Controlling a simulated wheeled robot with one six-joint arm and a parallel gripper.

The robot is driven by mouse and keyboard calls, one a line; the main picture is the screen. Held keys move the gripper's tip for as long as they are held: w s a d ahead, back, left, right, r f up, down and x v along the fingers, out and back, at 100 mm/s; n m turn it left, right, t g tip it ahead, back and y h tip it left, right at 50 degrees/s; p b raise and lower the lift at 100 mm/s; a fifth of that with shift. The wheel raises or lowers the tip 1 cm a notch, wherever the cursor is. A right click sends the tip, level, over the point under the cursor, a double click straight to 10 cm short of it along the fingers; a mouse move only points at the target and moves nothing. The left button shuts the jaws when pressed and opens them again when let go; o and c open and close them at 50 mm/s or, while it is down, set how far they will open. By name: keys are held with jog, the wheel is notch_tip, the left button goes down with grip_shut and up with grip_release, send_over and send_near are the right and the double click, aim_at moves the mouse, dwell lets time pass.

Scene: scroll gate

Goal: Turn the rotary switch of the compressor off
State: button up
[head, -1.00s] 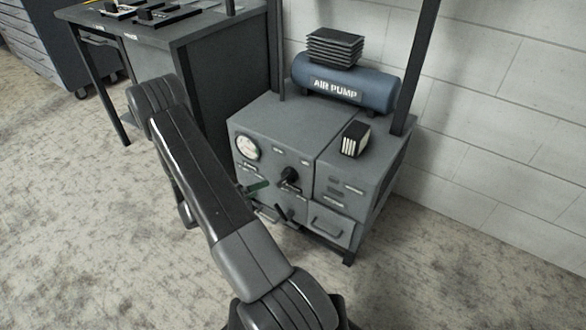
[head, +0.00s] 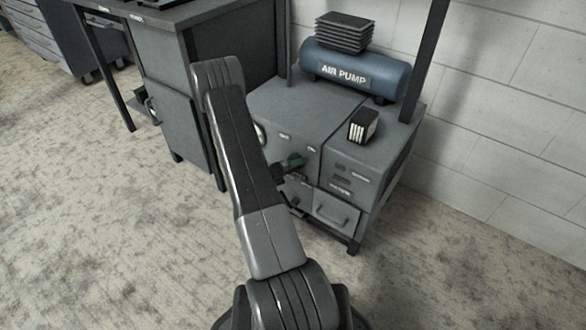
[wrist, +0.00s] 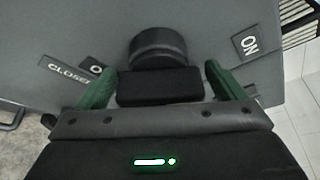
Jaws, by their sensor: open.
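The black rotary switch (wrist: 158,48) sits on the grey front panel in the wrist view. Its dark grip bar (wrist: 160,86) lies between the two green fingers of my gripper (wrist: 160,82). The fingers are open, one on each side, with small gaps visible. An ON label (wrist: 248,44) is right of the switch, and a CLOSED label (wrist: 70,72) is to the left. A label beside the switch is partly covered by the left finger. In the head view my gripper (head: 292,164) is at the cabinet front and hides the switch.
A post and a white wall stand right. A workbench (head: 180,75) is close on the left. The front floor is clear.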

jog(key=shift+w+d, duration=0.1)
jog(key=c, duration=1)
jog(key=shift+f+n+b, duration=0.1)
jog(key=shift+n+b, duration=0.2)
jog(key=shift+b, duration=0.1)
jog(key=shift+f+n+h+b, duration=0.1)
jog(key=shift+n+h+b, duration=0.5)
jog(key=shift+n+b, duration=0.25)
jog(key=n+h+b, duration=0.1)
jog(key=n+b, duration=0.1)
jog(key=n, duration=0.1)
jog(key=shift+b, duration=0.4)
jog(key=n, duration=0.1)
jog(key=n+t+h+b, duration=0.1)
jog(key=n, duration=0.1)
jog(key=n+b, duration=0.1)
jog(key=shift+r+t, duration=0.3)
jog(key=shift+t, duration=0.1)
jog(key=shift+r+n+t+h+b, duration=0.1)
jog(key=shift+n+t+h+b, duration=0.25)
jog(key=shift+n, duration=0.6)
jog(key=shift+r+n+t+h+b, duration=0.2)
jog(key=shift+n+b, duration=0.25)
jog(key=shift+n, duration=0.45)
